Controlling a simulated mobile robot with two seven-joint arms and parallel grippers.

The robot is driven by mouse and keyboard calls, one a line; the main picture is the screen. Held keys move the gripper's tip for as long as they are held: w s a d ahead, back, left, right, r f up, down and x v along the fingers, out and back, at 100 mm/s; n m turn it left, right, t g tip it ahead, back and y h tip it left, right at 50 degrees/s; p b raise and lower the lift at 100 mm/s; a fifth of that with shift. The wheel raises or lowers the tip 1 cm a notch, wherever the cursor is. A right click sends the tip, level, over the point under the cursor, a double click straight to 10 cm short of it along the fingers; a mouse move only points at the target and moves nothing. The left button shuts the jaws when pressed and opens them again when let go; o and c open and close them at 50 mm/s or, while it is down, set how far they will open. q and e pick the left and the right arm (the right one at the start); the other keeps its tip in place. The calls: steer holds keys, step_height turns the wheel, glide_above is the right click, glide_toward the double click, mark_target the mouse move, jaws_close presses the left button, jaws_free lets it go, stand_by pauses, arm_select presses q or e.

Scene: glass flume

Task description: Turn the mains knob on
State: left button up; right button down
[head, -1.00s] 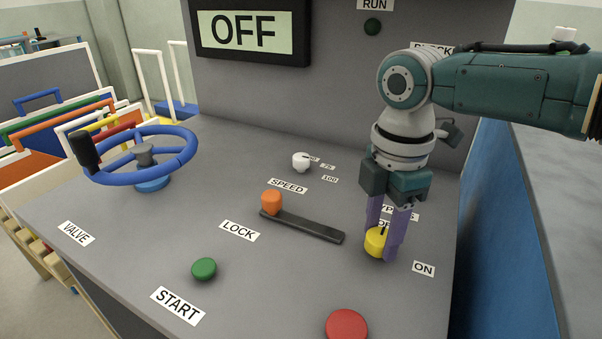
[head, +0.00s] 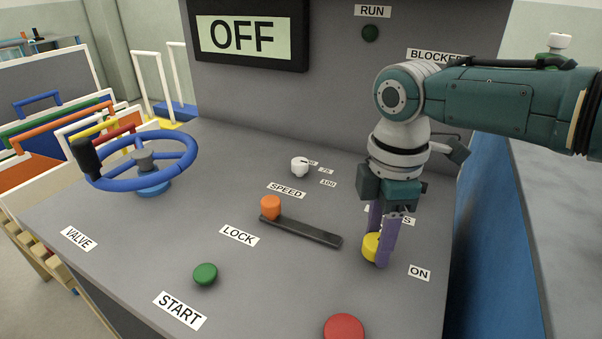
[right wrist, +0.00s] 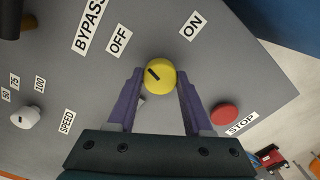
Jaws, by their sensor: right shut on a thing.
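The mains knob is a yellow round knob (head: 371,246) on the sloping grey panel, near the ON label (head: 420,273). My right gripper (head: 379,252) points down over it, with its purple fingers on either side, shut on it. In the right wrist view the yellow knob (right wrist: 160,76) sits between the fingertips. Its black mark points up-left, roughly towards the OFF label (right wrist: 118,41); the ON label (right wrist: 190,25) is up-right. The display (head: 245,35) reads OFF. In the head view a finger hides part of the knob. My left gripper is not in view.
A red button (head: 344,328) and a green START button (head: 205,274) are at the front. A dark lever with an orange grip (head: 271,207), a white speed knob (head: 299,167) and a blue valve wheel (head: 150,178) lie left of my right gripper.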

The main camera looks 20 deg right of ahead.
steer(key=m+p, duration=0.1)
steer(key=m, duration=0.2)
steer(key=shift+r+m+p, duration=0.1)
steer(key=shift+m+p, duration=0.2)
steer(key=shift+m, duration=0.1)
steer(key=m+p, duration=0.1)
steer(key=m, duration=0.2)
steer(key=shift+m, duration=0.3)
steer(key=m+p, duration=0.1)
steer(key=m, duration=0.2)
steer(key=shift+m, duration=2.3)
steer(key=shift+p, duration=0.3)
steer(key=shift+c, duration=1.5)
jaws_free()
